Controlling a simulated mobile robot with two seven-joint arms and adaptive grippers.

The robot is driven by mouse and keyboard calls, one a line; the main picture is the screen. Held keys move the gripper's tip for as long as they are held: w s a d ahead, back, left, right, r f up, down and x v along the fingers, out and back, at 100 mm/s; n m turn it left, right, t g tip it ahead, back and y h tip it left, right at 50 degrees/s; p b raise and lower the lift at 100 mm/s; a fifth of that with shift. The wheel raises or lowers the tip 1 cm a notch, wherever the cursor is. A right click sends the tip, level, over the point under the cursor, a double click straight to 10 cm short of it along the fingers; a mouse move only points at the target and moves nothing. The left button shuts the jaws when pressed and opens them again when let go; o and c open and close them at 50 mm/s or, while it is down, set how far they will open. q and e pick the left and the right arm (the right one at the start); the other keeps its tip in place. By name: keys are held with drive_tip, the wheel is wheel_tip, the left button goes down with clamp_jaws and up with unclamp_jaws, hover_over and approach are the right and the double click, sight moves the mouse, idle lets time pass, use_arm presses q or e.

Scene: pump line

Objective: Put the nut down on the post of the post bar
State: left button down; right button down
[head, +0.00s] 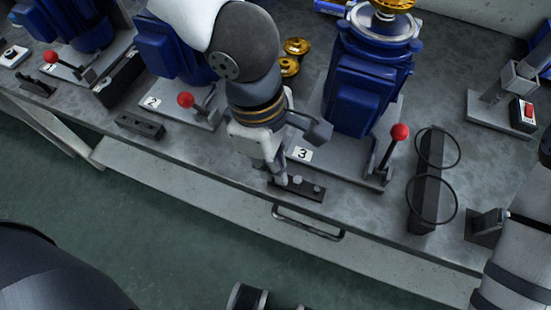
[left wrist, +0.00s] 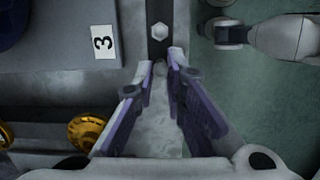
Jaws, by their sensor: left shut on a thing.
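The post bar (head: 307,193) is a short dark bar on the bench near its front edge, beside the plate marked 3. Small light-grey pieces stand up on it; in the left wrist view a hex-topped piece (left wrist: 160,32) sits on the dark bar (left wrist: 158,52). My left gripper (head: 276,178) reaches down at the left end of the bar. Its fingers (left wrist: 161,72) are shut on the nut, which is mostly hidden between the fingertips. I cannot tell whether the nut touches a post.
A blue pump (head: 364,85) and a red-knobbed lever (head: 399,132) stand behind the bar. Another dark bar (head: 139,125) lies to the left. A dark stand with two black rings (head: 427,190) is to the right. A handle (head: 309,225) juts from the bench front.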

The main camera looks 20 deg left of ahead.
use_arm(q)
drive_tip(key=shift+f, duration=0.2)
use_arm(e)
drive_tip(key=shift+w+r, duration=0.15)
idle(0.4)
use_arm(q)
drive_tip(key=c, duration=1.6)
unclamp_jaws()
drive_tip(key=shift+o, duration=0.2)
